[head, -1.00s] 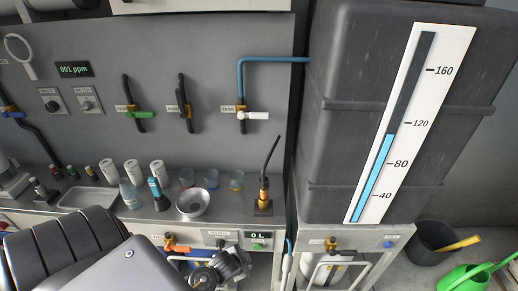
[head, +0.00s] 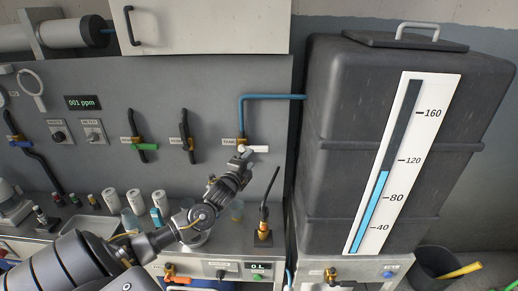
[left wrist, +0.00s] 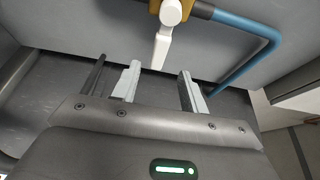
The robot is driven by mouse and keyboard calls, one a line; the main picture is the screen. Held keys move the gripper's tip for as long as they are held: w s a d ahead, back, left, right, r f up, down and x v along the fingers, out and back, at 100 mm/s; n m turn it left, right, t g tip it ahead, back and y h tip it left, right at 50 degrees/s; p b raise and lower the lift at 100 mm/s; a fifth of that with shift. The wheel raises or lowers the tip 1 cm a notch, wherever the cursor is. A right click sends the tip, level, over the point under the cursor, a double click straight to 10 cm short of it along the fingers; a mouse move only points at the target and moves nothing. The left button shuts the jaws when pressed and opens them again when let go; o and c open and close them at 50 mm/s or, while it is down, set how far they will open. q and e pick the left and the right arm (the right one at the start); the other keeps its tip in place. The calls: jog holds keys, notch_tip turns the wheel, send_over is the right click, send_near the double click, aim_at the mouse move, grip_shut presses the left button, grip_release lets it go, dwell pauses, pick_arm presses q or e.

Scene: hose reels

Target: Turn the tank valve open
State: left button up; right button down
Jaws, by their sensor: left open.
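The tank valve (head: 241,142) is on the grey wall panel under the blue pipe, beside a label reading TANK. Its white lever (head: 258,149) points right, across the upright pipe. In the left wrist view the white lever (left wrist: 167,30) hangs from the brass body, its tip in line with the gap between my fingers. My left gripper (head: 243,154) is at the valve, just below the lever. The left wrist view shows its jaws (left wrist: 159,70) apart, with nothing clamped. I cannot tell whether a finger touches the lever. My right gripper is out of view.
The dark tank (head: 335,120) with its level gauge (head: 370,215) stands to the right. Green (head: 146,146) and black-handled (head: 185,143) valves are left of the tank valve. A brass tap (head: 263,232) rises from the counter below. Bottles and cups stand along the counter.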

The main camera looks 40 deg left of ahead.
aim_at(258, 150)
pick_arm(q)
jog(key=p+x, duration=0.2)
jog(key=x, duration=0.5)
jog(key=shift+w, duration=0.3)
jog(key=shift+x, duration=0.8)
jog(key=c, duration=0.9)
grip_shut()
